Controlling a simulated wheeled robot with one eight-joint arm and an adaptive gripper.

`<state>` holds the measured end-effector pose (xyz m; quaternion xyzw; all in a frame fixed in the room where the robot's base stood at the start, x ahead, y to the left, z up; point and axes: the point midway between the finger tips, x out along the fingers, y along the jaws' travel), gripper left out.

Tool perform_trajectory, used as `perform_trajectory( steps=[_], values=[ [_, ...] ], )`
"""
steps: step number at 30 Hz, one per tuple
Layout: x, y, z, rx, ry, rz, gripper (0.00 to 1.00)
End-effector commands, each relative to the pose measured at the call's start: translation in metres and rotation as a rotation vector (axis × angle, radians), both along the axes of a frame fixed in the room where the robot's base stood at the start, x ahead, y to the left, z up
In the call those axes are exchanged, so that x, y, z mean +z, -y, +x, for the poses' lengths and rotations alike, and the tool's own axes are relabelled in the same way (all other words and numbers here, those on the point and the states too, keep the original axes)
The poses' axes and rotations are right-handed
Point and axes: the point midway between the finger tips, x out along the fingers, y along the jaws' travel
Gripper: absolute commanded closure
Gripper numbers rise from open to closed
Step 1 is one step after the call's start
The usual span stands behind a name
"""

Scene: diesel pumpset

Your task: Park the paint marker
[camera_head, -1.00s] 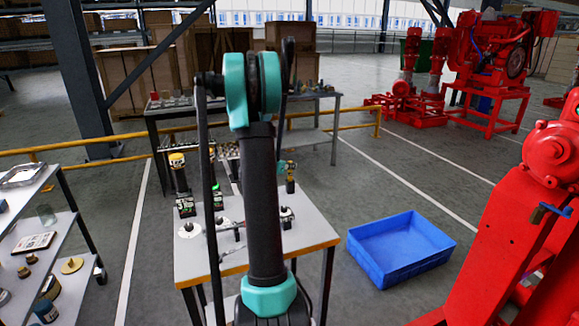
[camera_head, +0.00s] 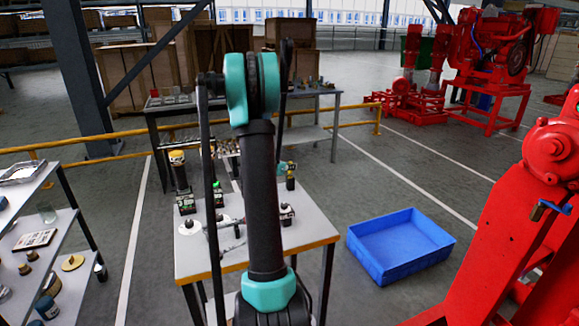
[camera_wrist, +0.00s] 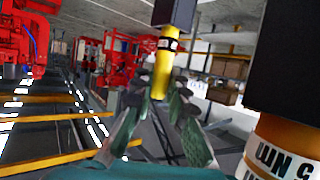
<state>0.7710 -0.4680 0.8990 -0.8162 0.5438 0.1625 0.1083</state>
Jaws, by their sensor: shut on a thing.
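The paint marker (camera_wrist: 163,72) is a slim stick with a yellow body, a dark band and a black end. In the wrist view its yellow end is between the fingertips of my gripper (camera_wrist: 160,100), with the black end pointing away. In the head view the marker (camera_head: 290,178) is upright, black end down, over the table's right half, behind my arm. My gripper (camera_head: 287,167) is small there and partly hidden. I cannot tell whether the marker touches anything below. No holder for it is clearly identifiable.
The grey table (camera_head: 305,228) carries small black-and-green items (camera_head: 186,203), white discs (camera_head: 190,227) and a tall dark cylinder (camera_head: 179,172). A black-and-orange labelled object (camera_wrist: 285,135) is close in the wrist view. A blue bin (camera_head: 400,245) and red machine (camera_head: 535,200) stand right.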

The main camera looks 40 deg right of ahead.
Motion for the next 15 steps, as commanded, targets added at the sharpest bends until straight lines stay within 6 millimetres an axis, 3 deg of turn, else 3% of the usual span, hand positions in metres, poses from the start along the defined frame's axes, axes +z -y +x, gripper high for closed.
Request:
perform_trajectory(
  steps=[1,7,15],
  values=[
    [-0.0006,0.0000,0.0000,0.000,0.000,0.000,0.85],
    [-0.0004,0.0000,-0.0001,0.000,0.000,0.000,0.62],
    [-0.0001,-0.0004,-0.0002,0.000,0.000,0.000,0.62]
  ],
)
